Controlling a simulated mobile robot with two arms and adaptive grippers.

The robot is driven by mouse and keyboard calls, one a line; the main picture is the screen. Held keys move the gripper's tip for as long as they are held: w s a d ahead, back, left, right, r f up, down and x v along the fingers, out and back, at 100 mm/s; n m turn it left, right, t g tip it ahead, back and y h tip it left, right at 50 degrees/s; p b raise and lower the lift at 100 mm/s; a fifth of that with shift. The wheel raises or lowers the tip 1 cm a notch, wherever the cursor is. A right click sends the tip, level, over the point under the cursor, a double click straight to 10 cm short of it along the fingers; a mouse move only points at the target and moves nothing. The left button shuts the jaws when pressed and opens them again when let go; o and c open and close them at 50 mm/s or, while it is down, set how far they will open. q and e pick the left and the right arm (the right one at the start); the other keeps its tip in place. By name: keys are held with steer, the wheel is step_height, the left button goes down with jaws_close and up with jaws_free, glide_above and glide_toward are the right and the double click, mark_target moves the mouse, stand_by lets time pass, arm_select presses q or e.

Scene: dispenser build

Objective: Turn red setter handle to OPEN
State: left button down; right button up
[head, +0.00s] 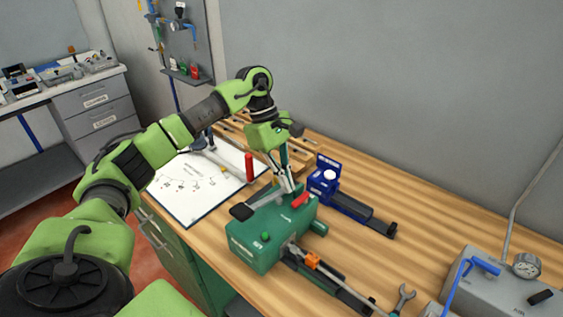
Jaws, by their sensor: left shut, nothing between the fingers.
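A green box-shaped device (262,240) sits on the wooden workbench, with a green button on its near side. A small red handle (301,199) lies on its top near the right end. A larger upright red handle (249,167) stands behind the device; I cannot tell which red handle is the setter. My left gripper (287,188) points down at the top of the green device, just left of the small red handle. It is shut with nothing held. I cannot tell whether its tips touch the device. An OPEN mark is not readable. My right gripper is out of view.
A lever with a black grip (241,211) extends left from the device. A blue vise-like fixture (328,172) stands behind right. A wrench (403,297) and a grey gauge box (510,285) are at right. The bench's back right is clear.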

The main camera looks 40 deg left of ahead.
arm_select(q)
steer(key=shift+x, duration=1)
steer(key=shift+w, duration=0.1)
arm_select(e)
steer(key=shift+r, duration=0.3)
arm_select(q)
steer(key=shift+d+n, duration=0.15)
steer(key=shift+n, duration=0.35)
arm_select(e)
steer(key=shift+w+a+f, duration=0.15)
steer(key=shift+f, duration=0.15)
